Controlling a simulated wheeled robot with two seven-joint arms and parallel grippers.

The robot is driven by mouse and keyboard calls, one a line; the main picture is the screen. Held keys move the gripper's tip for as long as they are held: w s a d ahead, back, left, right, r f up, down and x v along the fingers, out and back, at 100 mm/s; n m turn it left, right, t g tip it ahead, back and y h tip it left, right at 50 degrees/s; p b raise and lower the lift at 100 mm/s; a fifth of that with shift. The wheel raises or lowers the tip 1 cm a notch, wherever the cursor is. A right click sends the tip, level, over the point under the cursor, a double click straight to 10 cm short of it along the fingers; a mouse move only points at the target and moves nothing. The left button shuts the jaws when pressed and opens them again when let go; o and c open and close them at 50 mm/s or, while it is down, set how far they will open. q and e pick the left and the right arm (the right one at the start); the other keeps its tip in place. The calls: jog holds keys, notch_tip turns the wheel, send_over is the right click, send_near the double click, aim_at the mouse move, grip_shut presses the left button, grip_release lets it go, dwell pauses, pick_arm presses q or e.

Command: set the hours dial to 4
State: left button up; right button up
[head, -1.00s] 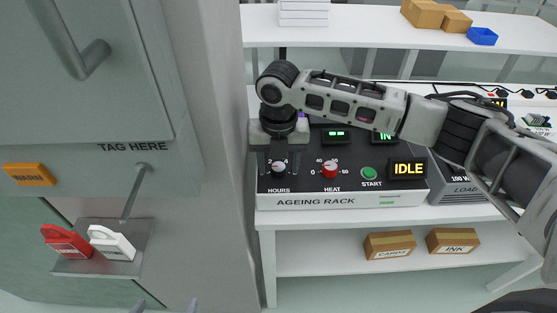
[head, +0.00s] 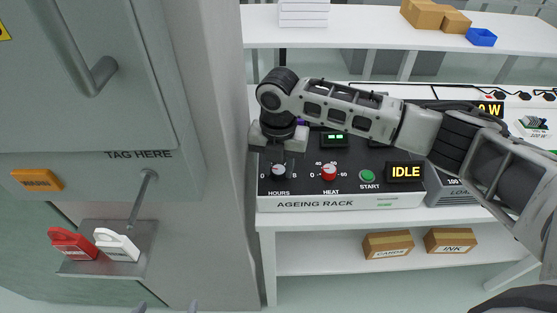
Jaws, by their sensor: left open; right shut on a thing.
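My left gripper (head: 166,306) shows only as fingertips at the bottom edge, apart and empty.
A green start button (head: 367,176) and a yellow IDLE display (head: 405,172) are right of the dials. A grey cabinet (head: 90,90) stands close at the left, with red (head: 72,243) and white (head: 117,245) tags on a small shelf. Boxes (head: 388,244) lie below.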

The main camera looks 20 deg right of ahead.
jog(key=m, duration=0.5)
jog(key=shift+m, duration=0.3)
jog(key=m, duration=1)
jog(key=shift+m, duration=0.4)
jog(key=shift+w+d+r+m, duration=0.1)
jog(key=shift+m, duration=2.2)
jog(key=o, duration=1)
